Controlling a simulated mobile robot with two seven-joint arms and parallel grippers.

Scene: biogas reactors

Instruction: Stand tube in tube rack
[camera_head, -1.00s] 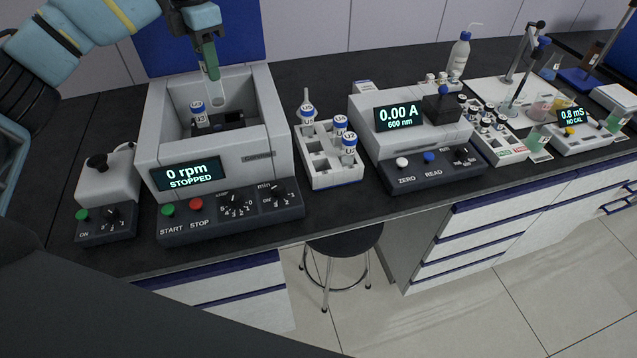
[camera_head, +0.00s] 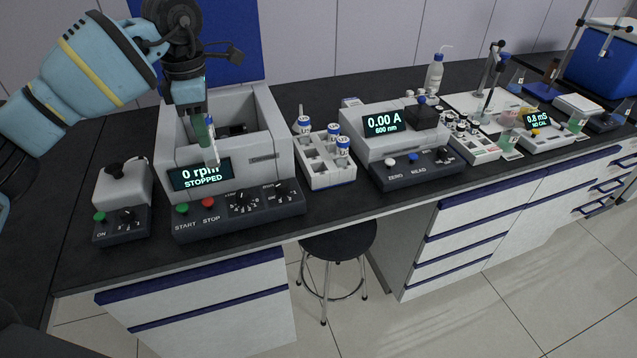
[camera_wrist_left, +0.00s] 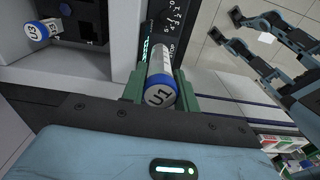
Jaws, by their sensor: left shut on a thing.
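My left gripper (camera_head: 206,124) is shut on a tube (camera_head: 211,151), held in the air and slightly tilted in front of the centrifuge. In the left wrist view the tube (camera_wrist_left: 161,84) shows its cap marked U1 between the green fingers. The white tube rack (camera_head: 331,181) stands on the bench to the right of the centrifuge, clear of my gripper. It holds several blue-and-white capped tubes, among them one at the back left (camera_head: 304,125) and one at the right (camera_head: 343,148); some holes are empty.
The centrifuge (camera_head: 270,158) reads 0 rpm, stopped; its bowl is open. Tube U3 (camera_wrist_left: 37,31) sits in it in the left wrist view. A small mixer (camera_head: 122,190) stands left, a photometer (camera_head: 375,150) right of the rack. A stool (camera_head: 338,243) stands before the bench.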

